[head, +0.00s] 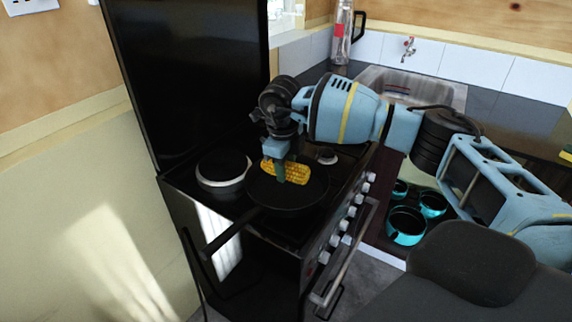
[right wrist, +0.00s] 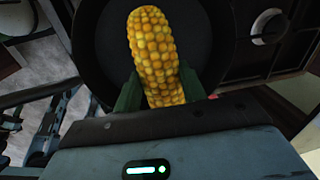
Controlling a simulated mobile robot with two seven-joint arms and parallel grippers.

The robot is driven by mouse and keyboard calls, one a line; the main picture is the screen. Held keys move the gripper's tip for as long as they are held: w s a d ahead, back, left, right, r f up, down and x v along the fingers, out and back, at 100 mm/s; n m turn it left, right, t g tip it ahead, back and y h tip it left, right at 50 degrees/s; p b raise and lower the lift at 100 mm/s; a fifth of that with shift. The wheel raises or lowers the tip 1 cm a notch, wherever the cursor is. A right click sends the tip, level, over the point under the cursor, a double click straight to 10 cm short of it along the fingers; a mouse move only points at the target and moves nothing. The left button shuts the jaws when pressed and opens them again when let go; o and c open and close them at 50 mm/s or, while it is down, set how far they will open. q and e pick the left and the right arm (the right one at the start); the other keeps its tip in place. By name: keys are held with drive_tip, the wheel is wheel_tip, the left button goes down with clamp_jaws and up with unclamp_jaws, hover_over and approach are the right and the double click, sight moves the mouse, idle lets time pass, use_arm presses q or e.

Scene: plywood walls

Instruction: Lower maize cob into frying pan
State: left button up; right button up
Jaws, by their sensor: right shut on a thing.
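The yellow maize cob (head: 291,172) is held in my right gripper (head: 281,172), whose green fingers close on its sides. In the right wrist view the cob (right wrist: 156,48) stands out past the fingers of my right gripper (right wrist: 157,90), one finger on each side. The black frying pan (head: 310,197) sits on the stove with its handle toward the lower left. The cob is over the pan, and the pan (right wrist: 97,45) lies behind it in the wrist view. I cannot tell whether the cob touches the pan. My left gripper is not in view.
Turquoise pots (head: 406,222) are at the right, below a sink (head: 412,88). A bottle (head: 342,35) stands at the back.

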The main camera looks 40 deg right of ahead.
sight(286, 190)
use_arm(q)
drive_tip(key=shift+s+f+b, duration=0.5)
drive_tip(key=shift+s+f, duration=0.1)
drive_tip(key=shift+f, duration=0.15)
use_arm(e)
drive_tip(key=shift+f, duration=2.35)
idle(0.6)
drive_tip(key=o, duration=1.1)
drive_tip(key=r, duration=0.6)
drive_tip(key=shift+s+a+r, duration=0.15)
drive_tip(key=shift+a+r, duration=0.1)
drive_tip(key=shift+a, duration=0.1)
drive_tip(key=shift+a+r, duration=0.1)
drive_tip(key=shift+r, duration=0.55)
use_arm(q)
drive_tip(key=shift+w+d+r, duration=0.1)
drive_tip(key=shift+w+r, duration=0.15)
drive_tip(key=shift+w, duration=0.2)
use_arm(e)
drive_tip(key=shift+s, duration=0.1)
